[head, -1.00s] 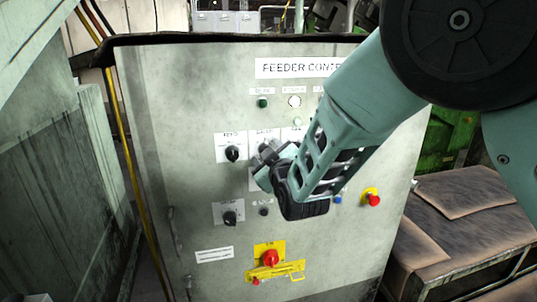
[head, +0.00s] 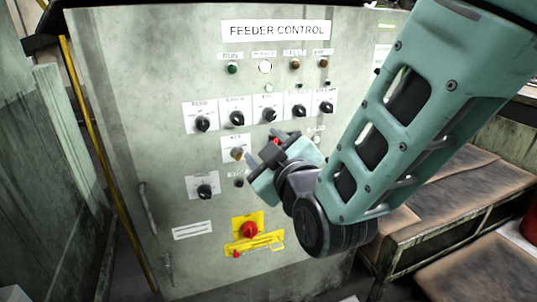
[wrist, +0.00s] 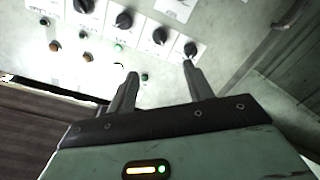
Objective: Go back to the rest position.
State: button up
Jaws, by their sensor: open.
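My gripper (head: 268,150) is in front of the middle of the grey feeder control panel (head: 130,150) in the head view, with my arm reaching in from the upper right. In the wrist view the two fingers of my gripper (wrist: 160,70) stand apart with nothing between them. The panel face with its knobs and lights lies beyond the fingertips. I cannot tell the exact gap between the fingers and the panel. My gripper and arm hide part of the panel's lower right.
A row of black knobs (head: 237,118) runs across the panel under small lights (head: 265,67). A red knob on a yellow plate (head: 250,229) is low on the panel. A bench with brown pads (head: 440,165) stands at the right. A yellow pipe (head: 100,165) runs along the left.

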jog(key=shift+s+d, duration=0.2)
jog(key=shift+s, duration=0.35)
jog(key=s+d+f+m+g+p, duration=0.1)
jog(key=s+f+m+g, duration=0.1)
jog(key=s+f+g, duration=0.7)
jog(key=s+d+r+m+g+h+p, duration=0.1)
jog(key=s+d+g+h, duration=0.4)
jog(key=s, duration=0.8)
jog(key=d+g, duration=0.2)
jog(key=d, duration=0.2)
jog(key=shift+s+d+r, duration=0.3)
jog(key=shift+d+r, duration=0.05)
dwell(0.3)
